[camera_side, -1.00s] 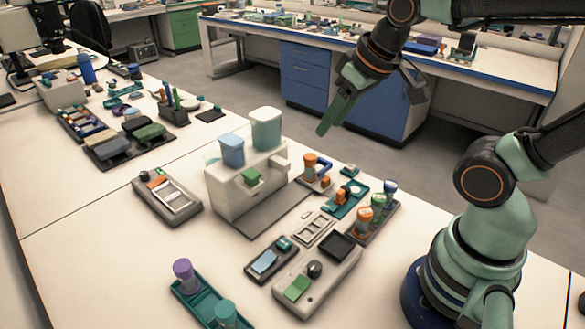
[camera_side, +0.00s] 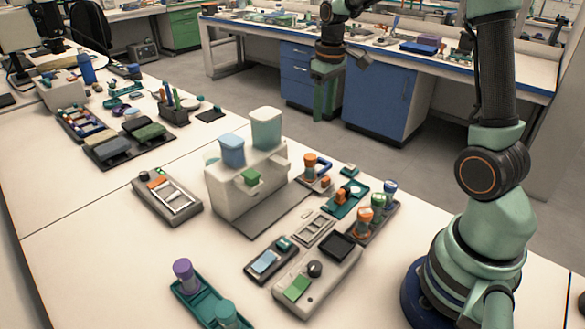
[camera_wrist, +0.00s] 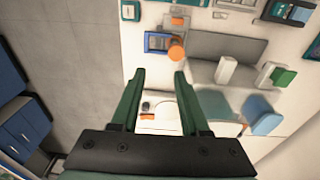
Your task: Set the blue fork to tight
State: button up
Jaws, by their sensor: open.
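A small blue U-shaped frame, which looks like the blue fork (camera_wrist: 150,42), shows in the wrist view beside an orange round top (camera_wrist: 176,53). In the side view a blue piece (camera_side: 324,164) stands by an orange-topped post (camera_side: 310,161), right of the white machine; its setting is too small to read. My gripper (camera_side: 323,117) hangs with its green fingers pointing down, in front of the far blue cabinets in the picture. In the wrist view my gripper (camera_wrist: 160,73) is open, its two fingers apart with nothing held between them. The blue frame is beyond the fingertips, apart from them.
The white machine (camera_side: 225,190) carries a blue cup (camera_side: 232,150) and a pale teal cup (camera_side: 266,128). A rack of capped vials (camera_side: 376,218), a control box (camera_side: 318,283) and a teal tray (camera_side: 201,301) stand nearby. Grey floor lies beyond the bench edge.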

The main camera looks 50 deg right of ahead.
jog(key=g, duration=0.1)
send_over(325, 160)
notch_tip(325, 160, down, 4)
notch_tip(325, 160, down, 12)
jog(key=shift+f, duration=0.15)
grip_shut()
dwell(1.6)
